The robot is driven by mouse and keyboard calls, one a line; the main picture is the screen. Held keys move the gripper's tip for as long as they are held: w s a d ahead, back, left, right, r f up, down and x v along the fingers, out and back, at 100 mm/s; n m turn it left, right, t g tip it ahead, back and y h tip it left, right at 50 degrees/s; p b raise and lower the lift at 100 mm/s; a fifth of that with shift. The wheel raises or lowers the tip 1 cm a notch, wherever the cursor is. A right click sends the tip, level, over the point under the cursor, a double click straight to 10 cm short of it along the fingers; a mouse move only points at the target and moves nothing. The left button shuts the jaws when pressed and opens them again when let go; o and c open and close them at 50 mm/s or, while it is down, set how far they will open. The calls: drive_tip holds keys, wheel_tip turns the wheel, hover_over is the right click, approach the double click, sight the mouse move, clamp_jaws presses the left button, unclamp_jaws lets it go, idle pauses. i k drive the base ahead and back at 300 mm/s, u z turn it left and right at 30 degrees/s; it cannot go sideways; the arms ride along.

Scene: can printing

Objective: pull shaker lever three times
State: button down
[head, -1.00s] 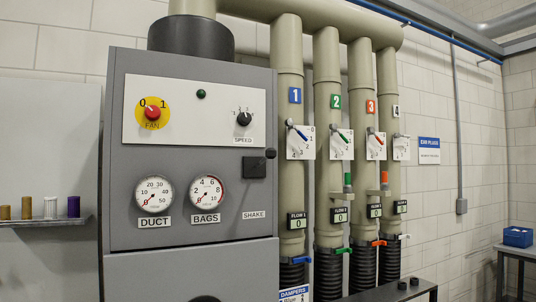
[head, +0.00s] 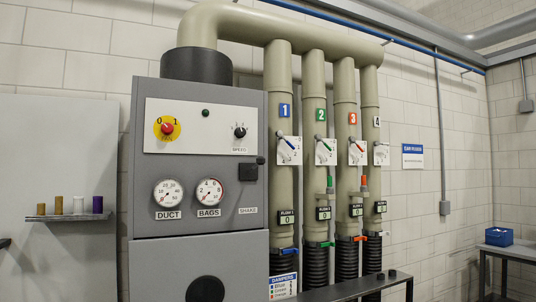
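The shaker lever is a black square plate (head: 247,173) with a small dark knob (head: 260,160) at its upper right. It is on the front of the grey cabinet (head: 198,268), above the SHAKE label (head: 248,210). The knob sits at the top right of the plate, and nothing touches it. My gripper cannot be made out in the head view.
The DUCT gauge (head: 168,192) and BAGS gauge (head: 209,192) are left of the lever. The red fan knob (head: 167,128) is above them. Several beige pipes with coloured handles stand right of the cabinet. A dark bench (head: 350,289) stands low in front of the pipes.

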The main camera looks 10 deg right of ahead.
sight(260, 160)
drive_tip(key=u, duration=0.15)
drive_tip(key=i, duration=1.1)
drive_tip(key=u, duration=0.9)
